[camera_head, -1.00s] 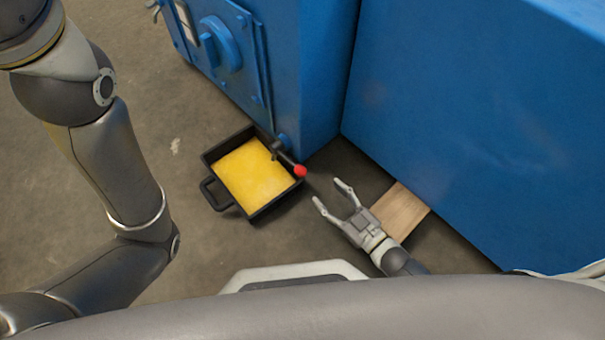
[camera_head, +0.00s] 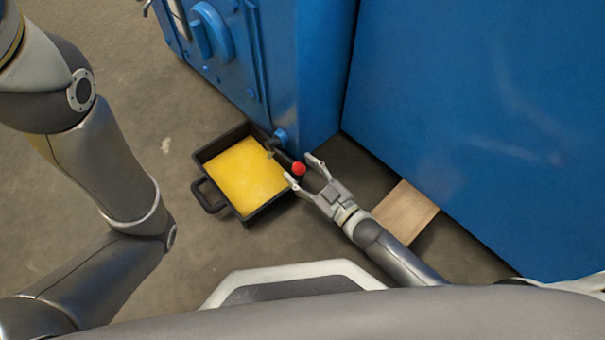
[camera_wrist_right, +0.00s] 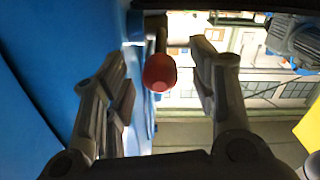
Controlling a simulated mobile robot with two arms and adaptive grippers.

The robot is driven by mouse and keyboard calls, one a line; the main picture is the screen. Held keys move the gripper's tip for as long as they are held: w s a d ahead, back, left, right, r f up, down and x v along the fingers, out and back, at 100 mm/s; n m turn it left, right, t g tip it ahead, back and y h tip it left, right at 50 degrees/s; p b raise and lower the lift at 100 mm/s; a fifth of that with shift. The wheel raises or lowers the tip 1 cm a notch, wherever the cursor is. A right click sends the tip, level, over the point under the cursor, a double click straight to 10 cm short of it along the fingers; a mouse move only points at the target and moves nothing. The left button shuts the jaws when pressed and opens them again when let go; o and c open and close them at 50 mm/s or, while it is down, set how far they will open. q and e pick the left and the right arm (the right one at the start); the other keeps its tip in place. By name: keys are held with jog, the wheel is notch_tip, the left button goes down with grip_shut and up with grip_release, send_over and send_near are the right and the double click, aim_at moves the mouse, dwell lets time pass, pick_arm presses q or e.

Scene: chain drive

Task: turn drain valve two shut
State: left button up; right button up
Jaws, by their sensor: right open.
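The drain valve's red knob (camera_head: 299,168) sits at the end of a dark lever, low on the corner of the blue housing (camera_head: 318,95). The valve body (camera_head: 279,137) is partly visible above a black pan. My right gripper (camera_head: 301,170) is open, with its fingertips on either side of the red knob. In the right wrist view, the red knob (camera_wrist_right: 159,72) shows between the two open fingers (camera_wrist_right: 160,85), with a gap on both sides. Whether a finger touches the lever cannot be told. My left arm shows at the left, but its gripper is out of view.
A black pan (camera_head: 205,158) with yellow contents stands on the floor below the valve. A wooden board (camera_head: 405,212) lies to the right of my right wrist, against a large blue panel (camera_head: 465,120). The floor at the left is clear.

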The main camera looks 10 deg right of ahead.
jog(key=shift+w+a, duration=0.1)
jog(key=shift+w, duration=0.05)
jog(key=shift+c, duration=0.4)
grip_shut()
jog(key=shift+r, duration=0.1)
